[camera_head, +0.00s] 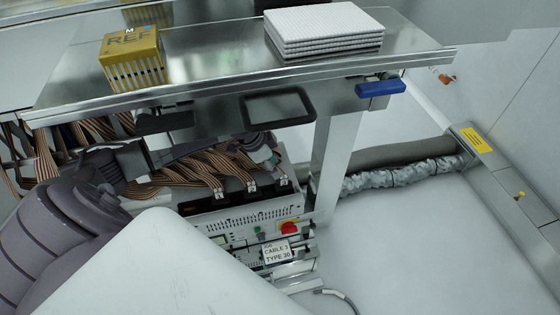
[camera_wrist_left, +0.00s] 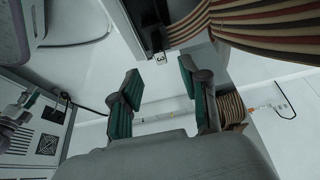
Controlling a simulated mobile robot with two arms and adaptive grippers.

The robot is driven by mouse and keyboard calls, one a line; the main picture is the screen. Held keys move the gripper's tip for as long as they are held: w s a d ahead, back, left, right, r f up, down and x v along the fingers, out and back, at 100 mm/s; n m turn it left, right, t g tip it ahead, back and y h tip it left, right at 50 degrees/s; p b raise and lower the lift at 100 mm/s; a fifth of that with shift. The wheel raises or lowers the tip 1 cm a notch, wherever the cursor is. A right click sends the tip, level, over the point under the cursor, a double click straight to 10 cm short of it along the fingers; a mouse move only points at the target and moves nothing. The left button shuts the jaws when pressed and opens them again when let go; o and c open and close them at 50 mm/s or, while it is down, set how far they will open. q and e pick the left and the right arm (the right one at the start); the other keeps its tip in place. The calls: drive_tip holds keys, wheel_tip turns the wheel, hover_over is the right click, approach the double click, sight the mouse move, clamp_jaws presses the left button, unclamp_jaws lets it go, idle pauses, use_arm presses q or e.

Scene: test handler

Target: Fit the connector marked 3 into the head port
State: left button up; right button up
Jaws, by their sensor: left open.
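My left gripper (camera_head: 262,152) reaches in from the left over striped ribbon cables, below the metal table. In the left wrist view its two green-padded fingers (camera_wrist_left: 160,90) are apart with nothing between them. A dark connector (camera_wrist_left: 150,22) with a white tag marked 3 (camera_wrist_left: 160,58) shows just beyond the fingertips, apart from them. A striped ribbon cable (camera_wrist_left: 260,28) lies beside it. In the head view several small white tags, such as this one (camera_head: 252,186), sit along the ledge; their numbers are too small to read. I cannot make out the head port. My right gripper is not in view.
The metal table (camera_head: 210,50) carries a yellow REF box (camera_head: 132,58) and a stack of white trays (camera_head: 322,30). A white control box (camera_head: 235,220) with a red knob (camera_head: 289,228) stands below. A CABLE 3 TYPE 30 sign (camera_head: 277,252) is in front.

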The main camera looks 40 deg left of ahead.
use_arm(q)
drive_tip(key=v, duration=0.4)
idle(0.9)
